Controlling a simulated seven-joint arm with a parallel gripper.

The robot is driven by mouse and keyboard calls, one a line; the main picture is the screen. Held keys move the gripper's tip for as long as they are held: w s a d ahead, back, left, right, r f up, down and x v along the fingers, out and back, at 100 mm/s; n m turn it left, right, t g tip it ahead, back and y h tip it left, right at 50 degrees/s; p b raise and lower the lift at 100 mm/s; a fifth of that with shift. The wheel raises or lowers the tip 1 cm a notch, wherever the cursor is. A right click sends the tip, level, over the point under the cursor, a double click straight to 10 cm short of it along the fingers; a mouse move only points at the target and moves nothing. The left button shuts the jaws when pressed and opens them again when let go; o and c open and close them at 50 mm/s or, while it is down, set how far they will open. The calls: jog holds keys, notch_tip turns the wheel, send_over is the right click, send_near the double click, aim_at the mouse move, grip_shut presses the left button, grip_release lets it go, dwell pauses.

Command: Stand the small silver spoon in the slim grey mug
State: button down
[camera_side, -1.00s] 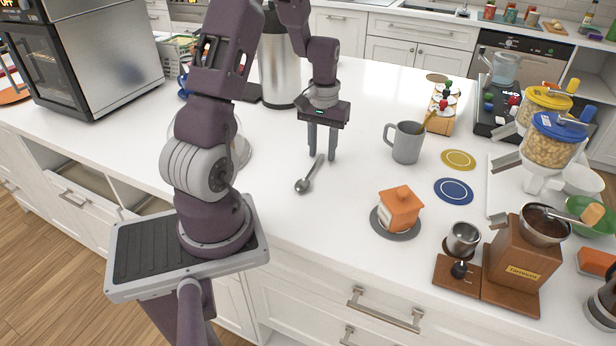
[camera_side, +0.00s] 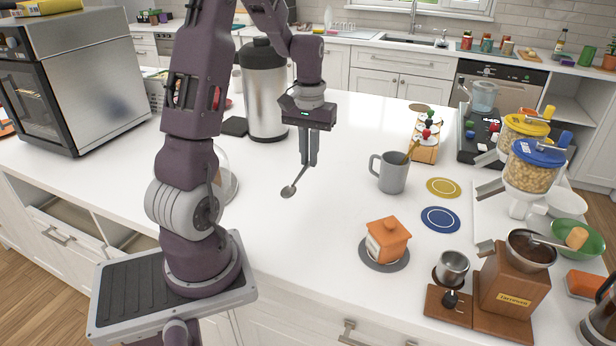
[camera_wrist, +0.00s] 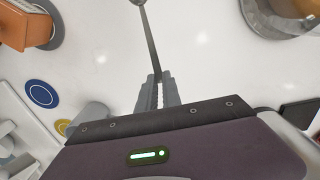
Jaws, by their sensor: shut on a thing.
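My gripper (camera_side: 308,162) is shut on the handle of the small silver spoon (camera_side: 289,190). The spoon slants down from the fingertips, its bowl low and to the left. In the wrist view the spoon handle (camera_wrist: 151,45) runs up from between the fingers (camera_wrist: 157,78), and its bowl is cut by the top edge. The bowl is close to the counter; I cannot tell whether it touches. The grey mug (camera_side: 392,174) stands upright to the right of my gripper, handle facing left. A tan stick shows at its rim. In the wrist view the mug (camera_wrist: 88,117) is partly hidden behind my gripper.
A wooden rack (camera_side: 425,150) is behind the mug, and a steel flask (camera_side: 263,95) behind my gripper. Counter between gripper and mug is clear.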

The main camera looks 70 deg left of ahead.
notch_tip(320, 180, up, 26)
jog(key=t+y, duration=0.2)
jog(key=w+d+f+m+t+h, duration=0.1)
jog(key=w+d+m+t+h, duration=0.4)
jog(key=m, duration=0.4)
jog(key=w+d+f+m+t+h, duration=0.2)
jog(key=w+d+m+h, duration=0.25)
jog(key=w+m, duration=0.3)
jog(key=w+a+r+m+t+h, duration=0.2)
jog(key=w+a+r+t+h, duration=0.1)
jog(key=w+a+h, duration=0.25)
notch_tip(320, 180, down, 18)
jog(key=shift+w+t, duration=0.15)
jog(key=shift+t, duration=0.25)
jog(key=shift+a+f, duration=0.1)
jog(key=c, duration=1.5)
grip_release()
